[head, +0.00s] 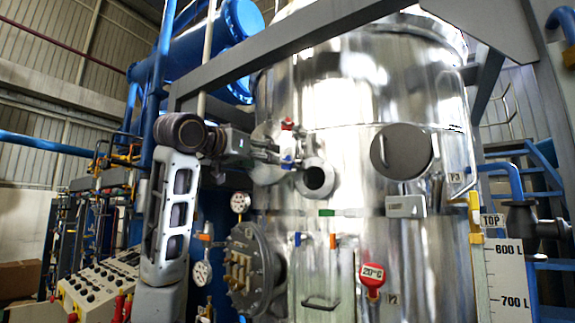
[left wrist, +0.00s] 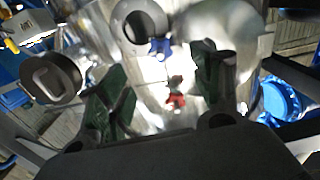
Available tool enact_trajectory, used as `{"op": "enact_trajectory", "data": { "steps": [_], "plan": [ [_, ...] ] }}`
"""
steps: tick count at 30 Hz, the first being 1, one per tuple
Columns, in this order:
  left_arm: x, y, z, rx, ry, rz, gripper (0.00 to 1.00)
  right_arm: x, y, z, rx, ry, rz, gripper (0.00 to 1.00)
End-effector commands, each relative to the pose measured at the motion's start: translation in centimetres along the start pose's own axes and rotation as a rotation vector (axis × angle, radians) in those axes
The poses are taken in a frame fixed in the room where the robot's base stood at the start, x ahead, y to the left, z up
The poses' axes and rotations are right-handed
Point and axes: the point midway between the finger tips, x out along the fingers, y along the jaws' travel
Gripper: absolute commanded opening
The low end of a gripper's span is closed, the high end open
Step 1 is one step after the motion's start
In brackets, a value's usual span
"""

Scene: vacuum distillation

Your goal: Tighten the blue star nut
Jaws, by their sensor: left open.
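The blue star nut (left wrist: 160,48) shows in the left wrist view just below a round open port (left wrist: 139,26), beyond the fingertips. In the head view it is a small blue spot (head: 287,162) left of the port (head: 317,179), partly hidden by my gripper. A red star nut (left wrist: 176,97) appears between the fingers in the wrist view; in the head view it is above my gripper (head: 287,124). My left gripper (head: 276,150) is open and empty close to the vessel, its green-padded fingers (left wrist: 160,88) spread. Contact cannot be told. My right gripper is not in view.
The shiny steel vessel (head: 350,100) fills the middle. A grey beam (head: 300,38) crosses above my arm. A round cover (head: 401,151) is to the right.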

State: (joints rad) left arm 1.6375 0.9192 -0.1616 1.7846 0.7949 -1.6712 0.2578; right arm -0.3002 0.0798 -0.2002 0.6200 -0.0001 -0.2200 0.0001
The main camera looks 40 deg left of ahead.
Motion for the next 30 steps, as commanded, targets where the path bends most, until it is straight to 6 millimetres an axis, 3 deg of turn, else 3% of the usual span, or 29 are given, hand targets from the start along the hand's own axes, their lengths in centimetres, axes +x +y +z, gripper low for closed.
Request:
{"op": "enact_trajectory", "data": {
  "steps": [24,30],
  "plan": [
    [10.4,0.0,-0.1,-0.001,-0.004,0.000,0.65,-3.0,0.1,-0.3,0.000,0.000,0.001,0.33],
    [12.1,0.0,-0.1,-0.001,-0.003,0.000,0.65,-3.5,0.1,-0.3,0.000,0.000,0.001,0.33]
  ]
}}
